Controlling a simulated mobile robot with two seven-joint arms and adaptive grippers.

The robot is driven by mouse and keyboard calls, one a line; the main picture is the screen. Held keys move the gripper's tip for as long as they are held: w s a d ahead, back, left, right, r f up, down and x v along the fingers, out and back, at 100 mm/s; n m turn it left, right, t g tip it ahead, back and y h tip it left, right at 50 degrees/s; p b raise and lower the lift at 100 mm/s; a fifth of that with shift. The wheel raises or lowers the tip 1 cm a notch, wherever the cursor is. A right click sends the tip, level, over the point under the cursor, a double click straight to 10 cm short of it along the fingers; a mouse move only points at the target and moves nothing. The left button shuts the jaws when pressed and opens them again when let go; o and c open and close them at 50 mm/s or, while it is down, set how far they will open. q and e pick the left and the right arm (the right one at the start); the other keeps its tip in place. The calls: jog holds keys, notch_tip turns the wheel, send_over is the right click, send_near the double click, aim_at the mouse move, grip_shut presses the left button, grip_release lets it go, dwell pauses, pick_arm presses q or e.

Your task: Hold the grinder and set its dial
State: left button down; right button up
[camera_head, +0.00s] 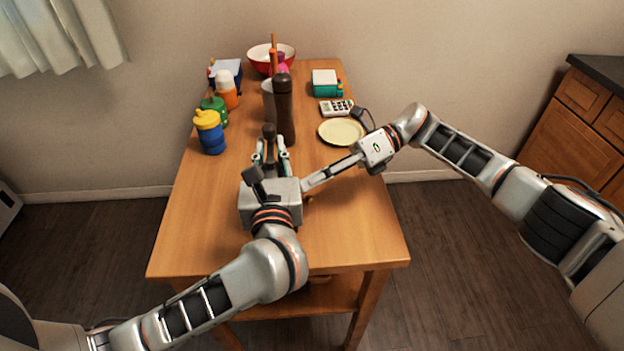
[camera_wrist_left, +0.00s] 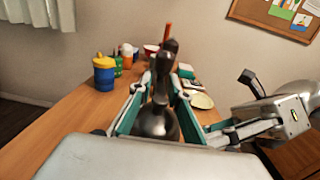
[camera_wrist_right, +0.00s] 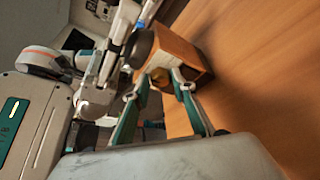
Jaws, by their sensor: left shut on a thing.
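The grinder shows in the left wrist view as a dark metal dome (camera_wrist_left: 155,122) with a narrow neck, between the fingers of my left gripper (camera_wrist_left: 156,88). The right wrist view shows its wooden box body (camera_wrist_right: 185,55), tilted in the picture, with a small brass-coloured dial (camera_wrist_right: 157,74). My left gripper (camera_head: 271,150) is shut on the grinder at the table's middle and hides most of it in the head view. My right gripper (camera_wrist_right: 162,82) is open, its fingertips close around the dial; I cannot tell whether they touch it.
A tall dark brown bottle (camera_head: 284,110) stands just behind the grinder. A yellow plate (camera_head: 341,131) and a calculator (camera_head: 336,107) lie back right. A blue cup with a yellow lid (camera_head: 208,132) and other containers line the left edge. The table front (camera_head: 345,235) is clear.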

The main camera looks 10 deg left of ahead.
jog(key=shift+d, duration=0.1)
jog(key=v, duration=0.7)
jog(key=shift+w+d+r, duration=0.1)
dwell(0.4)
pick_arm(q)
jog(key=c, duration=1.8)
grip_release()
